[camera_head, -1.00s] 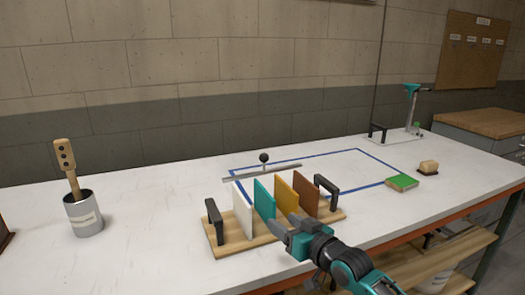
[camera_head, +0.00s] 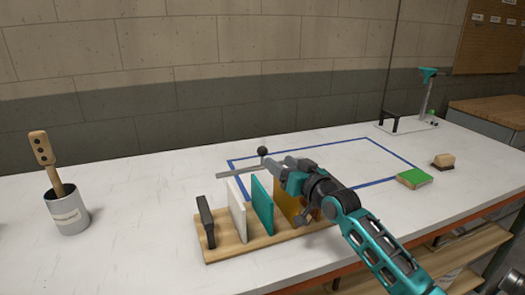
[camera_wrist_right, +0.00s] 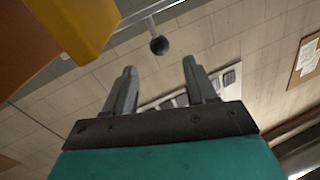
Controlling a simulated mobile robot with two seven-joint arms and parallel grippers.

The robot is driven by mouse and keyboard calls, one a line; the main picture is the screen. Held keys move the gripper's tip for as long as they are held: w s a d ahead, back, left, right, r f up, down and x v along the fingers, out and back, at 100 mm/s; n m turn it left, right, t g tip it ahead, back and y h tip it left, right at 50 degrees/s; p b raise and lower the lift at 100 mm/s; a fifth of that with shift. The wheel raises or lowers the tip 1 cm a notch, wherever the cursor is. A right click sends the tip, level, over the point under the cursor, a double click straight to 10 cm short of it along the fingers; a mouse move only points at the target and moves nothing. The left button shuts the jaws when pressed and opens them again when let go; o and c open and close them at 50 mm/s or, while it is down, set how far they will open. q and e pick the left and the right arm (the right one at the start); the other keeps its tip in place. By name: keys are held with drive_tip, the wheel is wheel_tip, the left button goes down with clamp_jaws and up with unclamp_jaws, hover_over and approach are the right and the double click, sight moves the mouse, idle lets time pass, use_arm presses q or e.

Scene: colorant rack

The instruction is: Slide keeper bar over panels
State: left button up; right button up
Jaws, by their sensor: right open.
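The keeper bar (camera_head: 233,174) is a thin grey bar with a black ball knob (camera_head: 262,151), on the table behind the rack (camera_head: 235,250). The wooden rack holds upright white (camera_head: 236,213), teal (camera_head: 262,205) and yellow (camera_head: 285,204) panels; my right arm covers most of the brown one. My right gripper (camera_head: 275,163) is open above the back of the rack, its tips close to the knob. In the right wrist view, the knob (camera_wrist_right: 159,45) and bar (camera_wrist_right: 150,13) lie ahead of the empty, parted fingers (camera_wrist_right: 160,85). My left gripper is not in view.
Dark end handles, one visible (camera_head: 206,220), rise from the rack. Blue tape (camera_head: 390,150) outlines a mostly clear area behind. A green-topped block (camera_head: 414,178) and a brush (camera_head: 443,161) lie to the right; a can with a wooden paddle (camera_head: 67,212) stands left.

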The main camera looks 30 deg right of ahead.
sight(266, 153)
drive_tip(key=w, duration=0.9)
drive_tip(key=shift+w+b, duration=0.2)
drive_tip(key=shift+b, duration=0.1)
clamp_jaws()
